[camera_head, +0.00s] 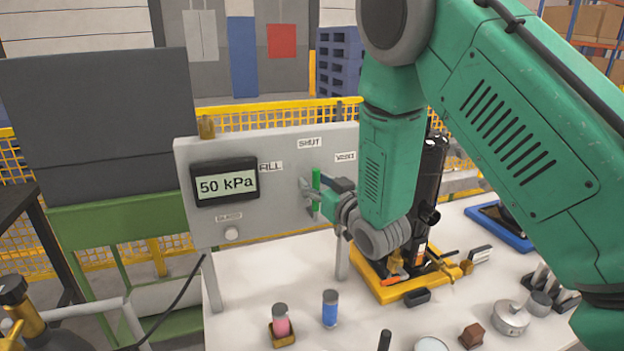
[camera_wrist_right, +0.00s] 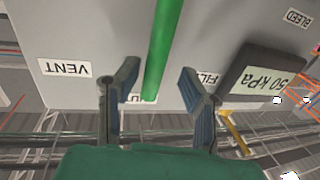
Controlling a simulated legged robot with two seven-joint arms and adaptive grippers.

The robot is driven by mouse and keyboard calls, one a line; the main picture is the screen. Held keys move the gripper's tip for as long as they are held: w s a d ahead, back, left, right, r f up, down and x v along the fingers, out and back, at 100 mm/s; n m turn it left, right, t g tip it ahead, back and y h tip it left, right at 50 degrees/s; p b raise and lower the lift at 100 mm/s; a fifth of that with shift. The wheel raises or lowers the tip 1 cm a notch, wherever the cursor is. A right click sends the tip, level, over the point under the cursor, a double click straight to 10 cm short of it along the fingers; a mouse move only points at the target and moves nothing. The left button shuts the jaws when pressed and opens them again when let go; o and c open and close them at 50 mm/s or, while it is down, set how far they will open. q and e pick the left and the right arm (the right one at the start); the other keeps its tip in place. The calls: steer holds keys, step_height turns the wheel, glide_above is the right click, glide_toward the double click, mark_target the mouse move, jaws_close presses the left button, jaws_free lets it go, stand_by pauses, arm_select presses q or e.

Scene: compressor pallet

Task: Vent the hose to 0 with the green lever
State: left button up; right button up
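The grey panel (camera_head: 275,215) carries a display (camera_head: 225,183) reading 50 kPa and labels FILL, SHUT and VENT (camera_head: 345,156). The green lever (camera_head: 316,190) stands upright on the panel, its end toward SHUT, between FILL and VENT. It also shows in the right wrist view (camera_wrist_right: 163,45), where the VENT label (camera_wrist_right: 64,68) is upside down. My right gripper (camera_head: 318,196) is at the lever. In the wrist view its fingers (camera_wrist_right: 159,75) are open, one on each side of the lever, with a gap on both sides. My left gripper is not in view. No hose can be clearly made out.
On the white table (camera_head: 250,310) stand a pink-filled vial (camera_head: 281,322), a blue vial (camera_head: 330,308), a yellow-based black device (camera_head: 400,285) and several small metal parts. A black and gold fitting (camera_head: 18,305) is at lower left.

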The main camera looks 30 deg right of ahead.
steer(key=shift+w+d+f, duration=0.1)
steer(key=shift+w+d, duration=0.25)
steer(key=shift+w, duration=0.15)
steer(key=shift+d+f, duration=0.1)
steer(key=shift+d, duration=0.25)
steer(key=shift+a, duration=0.1)
steer(key=c, duration=0.7)
steer(key=shift+a, duration=0.15)
jaws_close()
steer(key=shift+w+a, duration=0.1)
steer(key=shift+a, duration=0.1)
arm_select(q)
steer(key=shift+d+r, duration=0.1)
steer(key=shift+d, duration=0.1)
arm_select(e)
steer(key=shift+d, duration=0.1)
